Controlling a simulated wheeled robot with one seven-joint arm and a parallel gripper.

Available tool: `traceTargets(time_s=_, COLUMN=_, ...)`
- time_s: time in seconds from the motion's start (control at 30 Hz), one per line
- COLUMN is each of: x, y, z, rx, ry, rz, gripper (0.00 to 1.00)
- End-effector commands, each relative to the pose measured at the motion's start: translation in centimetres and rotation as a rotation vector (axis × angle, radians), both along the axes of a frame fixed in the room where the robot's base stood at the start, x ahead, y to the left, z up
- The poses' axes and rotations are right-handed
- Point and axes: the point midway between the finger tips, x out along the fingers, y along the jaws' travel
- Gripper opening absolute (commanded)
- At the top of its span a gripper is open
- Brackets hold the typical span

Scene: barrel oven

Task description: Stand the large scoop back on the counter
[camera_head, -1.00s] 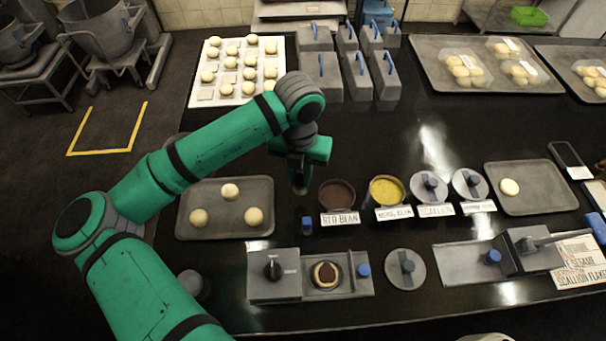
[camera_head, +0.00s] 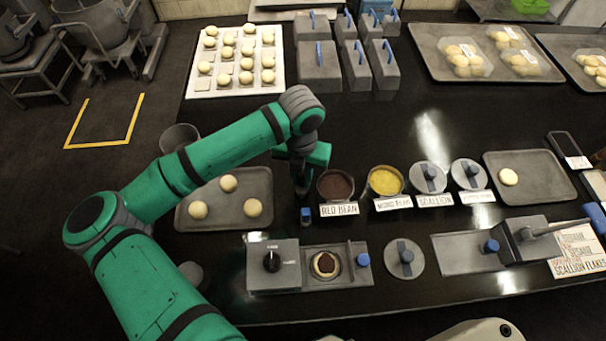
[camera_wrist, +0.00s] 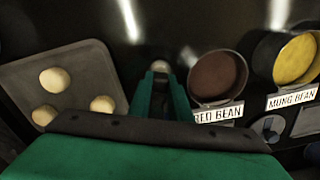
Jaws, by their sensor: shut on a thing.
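My gripper (camera_head: 301,186) points down over the counter (camera_head: 390,130), just left of the red bean pot (camera_head: 336,186). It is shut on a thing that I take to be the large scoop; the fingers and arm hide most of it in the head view. In the wrist view a small grey rounded part (camera_wrist: 160,67) shows at the tips of the green fingers (camera_wrist: 160,95). I cannot tell whether the scoop touches the counter.
A small blue-topped item (camera_head: 306,214) stands just in front of the gripper. A tray with dough balls (camera_head: 267,189) lies left. The mung bean pot (camera_head: 384,182) and lidded pots (camera_head: 429,177) stand right. A press station (camera_head: 275,266) is in front.

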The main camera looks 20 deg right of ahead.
Motion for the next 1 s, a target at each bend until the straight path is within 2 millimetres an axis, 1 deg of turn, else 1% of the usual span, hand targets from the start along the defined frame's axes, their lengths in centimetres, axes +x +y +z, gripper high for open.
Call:
traceTargets(time_s=0.43, x=-0.06, y=-0.26, z=0.01, rx=0.0, ry=0.0, rz=-0.005, gripper=0.0)
traceTargets(time_s=1.0, x=-0.06, y=-0.24, z=-0.53, rx=0.0, ry=0.0, rz=-0.005, gripper=0.0)
